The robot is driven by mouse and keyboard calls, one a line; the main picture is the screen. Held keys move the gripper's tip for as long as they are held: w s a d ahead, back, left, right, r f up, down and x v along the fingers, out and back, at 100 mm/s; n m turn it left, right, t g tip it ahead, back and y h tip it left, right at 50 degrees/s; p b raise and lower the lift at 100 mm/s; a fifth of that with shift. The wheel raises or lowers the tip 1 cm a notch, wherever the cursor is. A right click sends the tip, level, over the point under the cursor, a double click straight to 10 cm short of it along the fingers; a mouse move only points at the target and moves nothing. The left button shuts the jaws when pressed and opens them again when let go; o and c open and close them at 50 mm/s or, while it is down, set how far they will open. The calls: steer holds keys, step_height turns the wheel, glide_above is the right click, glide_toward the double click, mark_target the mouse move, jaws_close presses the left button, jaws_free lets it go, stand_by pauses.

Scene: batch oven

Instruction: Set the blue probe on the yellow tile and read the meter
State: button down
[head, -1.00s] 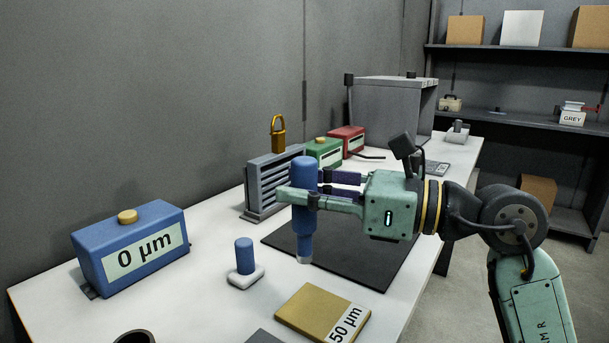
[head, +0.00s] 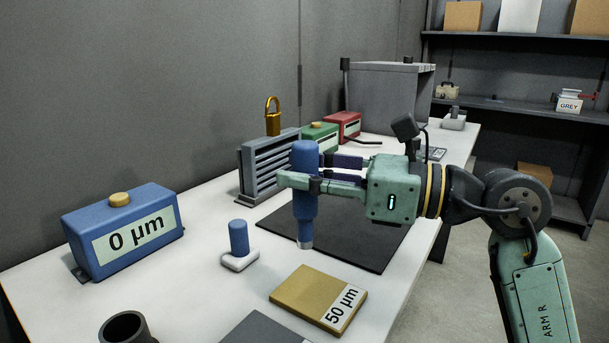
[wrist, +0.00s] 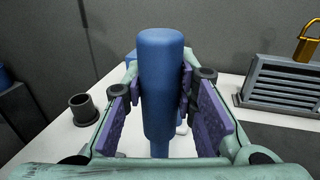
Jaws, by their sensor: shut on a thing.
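The blue probe (head: 305,190) is a tall blue cylinder with a pale metal tip, held upright in the head view. My gripper (head: 312,180) is shut on its upper body. In the wrist view the probe (wrist: 161,90) stands between the purple finger pads. The yellow tile (head: 305,296), labelled "50 µm", lies on the table in front of the probe's tip. The tip is above the table and apart from the tile. The blue meter (head: 125,232) at the left reads "0 µm" and has a yellow button (head: 119,199) on top.
A small blue cylinder on a white base (head: 239,240) stands between meter and tile. A dark cup (head: 126,328) and a grey plate (head: 264,330) are at the front. A black mat (head: 350,240) lies under my gripper. A grey slatted rack (head: 262,168), a padlock and green and red meters stand behind.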

mark_target(304, 245)
steer(key=shift+f+b, duration=3.4)
steer(key=shift+f, duration=0.1)
steer(key=shift+f+b, duration=0.4)
steer(key=shift+f, duration=0.1)
steer(key=shift+r, duration=0.1)
steer(key=shift+r+p, duration=2.35)
steer(key=shift+r, duration=1.7)
